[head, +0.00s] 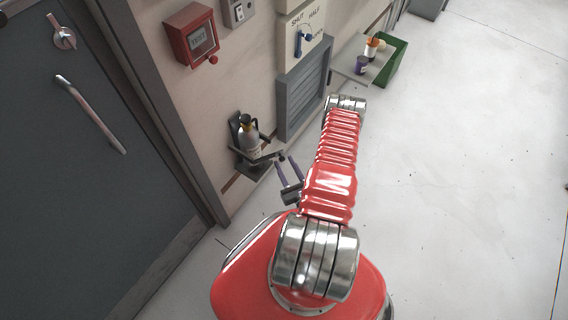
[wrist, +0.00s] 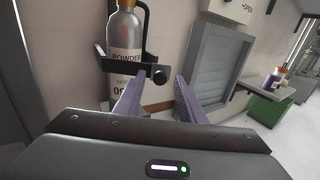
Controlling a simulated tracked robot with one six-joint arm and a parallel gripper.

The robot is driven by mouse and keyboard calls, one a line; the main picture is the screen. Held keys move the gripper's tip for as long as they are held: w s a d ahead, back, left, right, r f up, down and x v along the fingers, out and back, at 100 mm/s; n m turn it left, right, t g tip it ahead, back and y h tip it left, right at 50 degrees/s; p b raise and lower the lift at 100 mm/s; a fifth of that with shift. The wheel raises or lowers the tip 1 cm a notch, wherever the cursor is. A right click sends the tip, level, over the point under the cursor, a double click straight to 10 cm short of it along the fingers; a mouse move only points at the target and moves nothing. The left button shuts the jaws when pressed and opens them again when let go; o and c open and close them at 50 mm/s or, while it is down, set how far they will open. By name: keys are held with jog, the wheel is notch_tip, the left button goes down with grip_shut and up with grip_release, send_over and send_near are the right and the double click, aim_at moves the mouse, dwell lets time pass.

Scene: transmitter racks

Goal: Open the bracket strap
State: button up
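A silver bottle labelled "POWDER" (head: 249,134) stands upright in a dark wall bracket (head: 236,128). It also shows in the wrist view (wrist: 124,37). The strap is small in the head view (head: 262,158). My gripper (wrist: 165,78) is open, its two purple-grey fingers apart, with the knob seen between the fingertips. I cannot tell whether a finger touches it. In the head view my gripper (head: 288,160) is just right of the strap.
A grey louvred panel (head: 304,88) is on the wall to the right of the bracket. A red box (head: 192,36) and a lever plate (head: 303,38) hang above. A shelf with small containers and a green bin (head: 390,62) stand beyond. A dark door (head: 75,150) is left. The floor at right is clear.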

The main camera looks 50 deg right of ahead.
jog(key=v, duration=0.6)
dwell(0.3)
